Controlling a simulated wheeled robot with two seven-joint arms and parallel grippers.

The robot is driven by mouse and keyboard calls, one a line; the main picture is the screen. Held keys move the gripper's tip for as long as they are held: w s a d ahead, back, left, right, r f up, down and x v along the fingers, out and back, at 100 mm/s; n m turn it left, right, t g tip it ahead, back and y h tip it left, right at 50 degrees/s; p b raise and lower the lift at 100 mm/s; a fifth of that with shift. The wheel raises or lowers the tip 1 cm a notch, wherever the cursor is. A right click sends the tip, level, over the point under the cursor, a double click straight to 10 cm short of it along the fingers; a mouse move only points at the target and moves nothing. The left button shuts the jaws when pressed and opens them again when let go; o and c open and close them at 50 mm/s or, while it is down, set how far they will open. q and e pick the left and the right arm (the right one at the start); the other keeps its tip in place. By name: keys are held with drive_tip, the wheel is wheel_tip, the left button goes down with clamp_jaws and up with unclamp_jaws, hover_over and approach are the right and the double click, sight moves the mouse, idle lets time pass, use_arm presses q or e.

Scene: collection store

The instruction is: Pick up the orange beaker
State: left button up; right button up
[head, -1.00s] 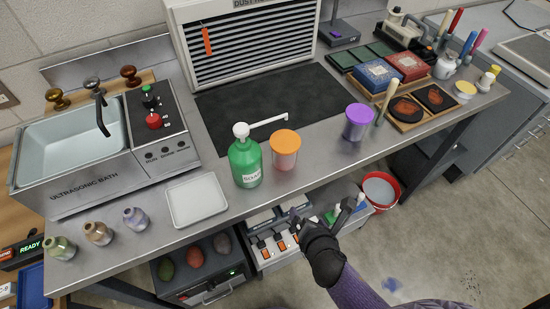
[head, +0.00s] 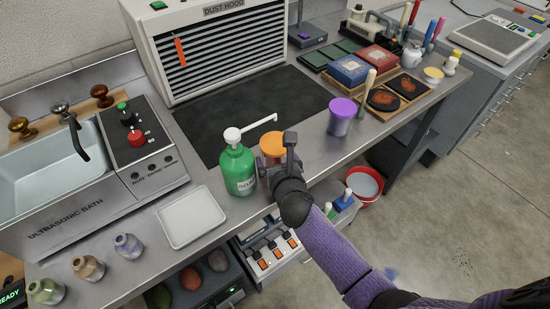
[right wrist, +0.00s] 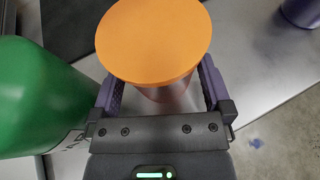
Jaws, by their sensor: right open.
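The orange beaker (head: 273,146) stands upright on the steel bench, with a wide flat orange top and a paler body. In the head view my right gripper (head: 280,155) hides most of its body. In the right wrist view the beaker (right wrist: 154,42) sits between the two open fingers of my right gripper (right wrist: 160,90), one finger on each side. I cannot tell whether either finger touches it. My left gripper is not in view.
A green pump bottle (head: 238,168) stands close on the beaker's left; it also shows large in the right wrist view (right wrist: 40,100). A purple-topped beaker (head: 341,117) stands to the right. A white tray (head: 191,216) lies left of the bottle. The dark mat (head: 245,118) behind is clear.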

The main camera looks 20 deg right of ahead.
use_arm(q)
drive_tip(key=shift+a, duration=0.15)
use_arm(e)
drive_tip(key=c, duration=1.1)
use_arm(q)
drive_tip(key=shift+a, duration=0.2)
use_arm(e)
drive_tip(key=shift+c, duration=0.2)
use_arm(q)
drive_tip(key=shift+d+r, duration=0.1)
use_arm(e)
drive_tip(key=shift+r, duration=0.1)
